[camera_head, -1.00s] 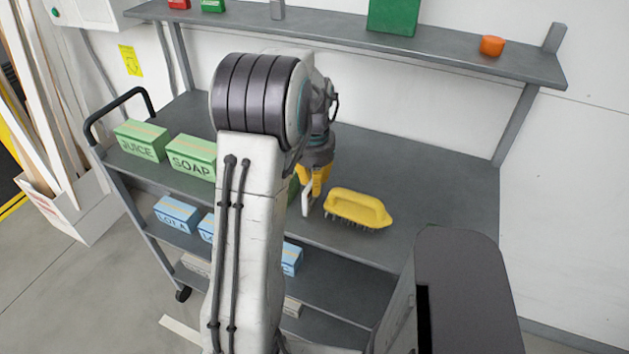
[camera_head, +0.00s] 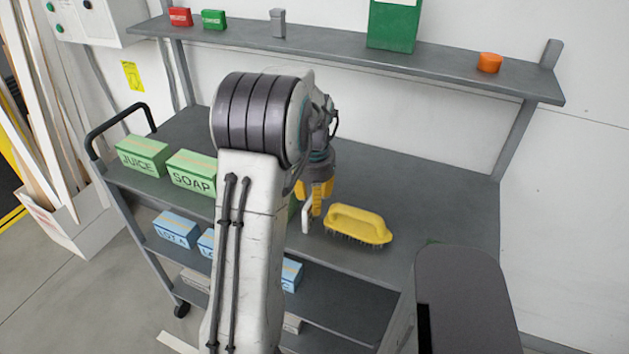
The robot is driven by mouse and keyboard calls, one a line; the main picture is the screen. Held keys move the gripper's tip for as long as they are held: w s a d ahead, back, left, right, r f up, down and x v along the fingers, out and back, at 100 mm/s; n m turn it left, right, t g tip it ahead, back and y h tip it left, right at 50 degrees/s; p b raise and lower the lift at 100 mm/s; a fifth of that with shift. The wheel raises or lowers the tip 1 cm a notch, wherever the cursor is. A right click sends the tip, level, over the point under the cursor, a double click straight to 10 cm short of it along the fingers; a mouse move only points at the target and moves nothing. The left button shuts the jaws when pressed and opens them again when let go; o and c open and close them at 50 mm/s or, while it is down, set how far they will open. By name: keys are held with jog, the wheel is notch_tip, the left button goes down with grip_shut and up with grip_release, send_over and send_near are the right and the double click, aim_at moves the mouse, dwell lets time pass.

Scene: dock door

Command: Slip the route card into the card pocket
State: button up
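My gripper (camera_head: 313,205) has yellow parts and points down over the cart's top deck, just left of the yellow brush. A thin white piece (camera_head: 306,217) shows at its lower left; I cannot tell whether it is the route card or part of the gripper. My arm hides part of the gripper, and I cannot tell whether the fingers are open or shut. I cannot make out a card pocket for certain. A green holder or box (camera_head: 392,27) with a white top part stands on the wall shelf, cut off by the picture's top edge.
The grey cart (camera_head: 440,200) carries green boxes marked JUICE (camera_head: 143,155) and SOAP (camera_head: 191,173), and a yellow wire brush (camera_head: 359,225). Blue boxes (camera_head: 177,228) sit on its middle deck. The wall shelf (camera_head: 340,55) holds an orange tub (camera_head: 489,62) and small boxes.

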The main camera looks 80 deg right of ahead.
notch_tip(320, 180, up, 12)
jog(key=b, duration=0.2)
jog(key=shift+a+b, duration=0.35)
jog(key=w+a+n+t+h, duration=0.1)
jog(key=w+a+n, duration=0.9)
jog(key=w+a, duration=1.05)
jog(key=a+f+n+t, duration=0.1)
jog(key=a+n, duration=0.4)
jog(key=a, duration=0.5)
jog(key=a+f+n+t+y, duration=0.1)
jog(key=a+n, duration=0.4)
jog(key=a, duration=0.5)
notch_tip(320, 180, down, 3)
jog(key=shift+a+r+t, duration=0.2)
jog(key=shift+t, duration=0.3)
jog(key=o, duration=0.3)
jog(key=shift+s+a+f+n+y, duration=0.3)
jog(key=shift+s+a+n, duration=0.1)
jog(key=shift+a, duration=0.1)
